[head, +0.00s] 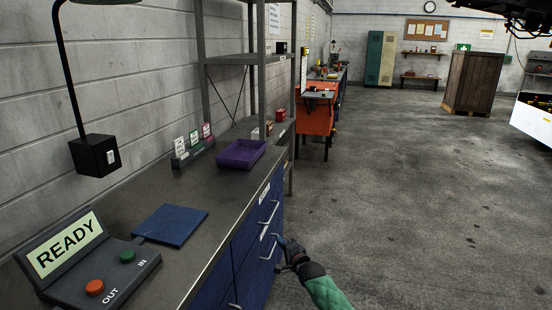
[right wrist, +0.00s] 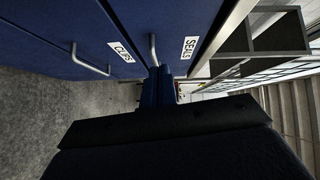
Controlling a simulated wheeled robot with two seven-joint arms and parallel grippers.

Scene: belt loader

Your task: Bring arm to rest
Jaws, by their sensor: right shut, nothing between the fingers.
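My right arm, in a green sleeve, comes in at the bottom of the head view. Its right gripper (head: 281,241) is shut and empty in front of the blue drawers (head: 243,250) under the bench. In the right wrist view the shut fingers (right wrist: 158,75) point at the drawer front, close to the handle (right wrist: 153,50) beside the "SEALS" label (right wrist: 190,47). I cannot tell whether they touch that handle. A second handle (right wrist: 90,61) sits by the "CLIPS" label (right wrist: 121,51). My left gripper is not in view.
The bench (head: 190,185) holds a purple tray (head: 241,154), a blue plate (head: 171,225) and a control box (head: 85,265) reading "READY". A lamp (head: 96,155) hangs over it. An orange cabinet (head: 316,116) stands beyond. The floor to the right is clear up to a wooden crate (head: 472,82).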

